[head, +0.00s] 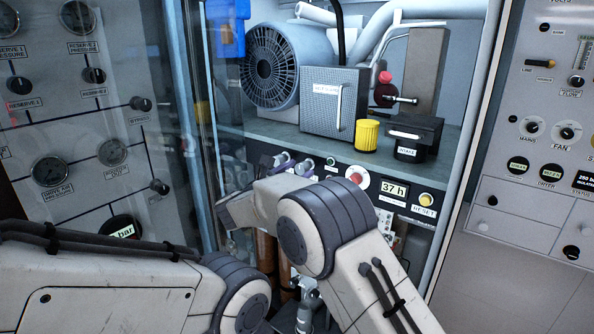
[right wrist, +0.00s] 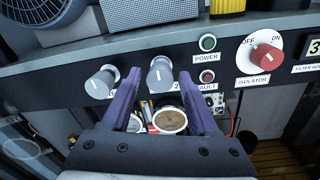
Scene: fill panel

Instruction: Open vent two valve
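In the right wrist view, two grey knobs sit side by side on the dark front panel: a left knob (right wrist: 101,83) and a right knob (right wrist: 160,72). A "2" shows beside the right one; the left label is mostly covered. My right gripper (right wrist: 160,78) is open, its purple fingers pointing at the panel, with the right knob between the fingertips. Contact cannot be told. In the head view the knobs are small above my right arm, and most of that gripper is hidden behind the arm. My left gripper is out of view.
A red isolator knob (right wrist: 265,57), a green power lamp (right wrist: 207,42) and a red fault lamp (right wrist: 207,76) are right of the knobs. A shelf above holds a fan housing (head: 270,65), a yellow cylinder (head: 367,135) and a dark box (head: 416,135). A glass door stands left.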

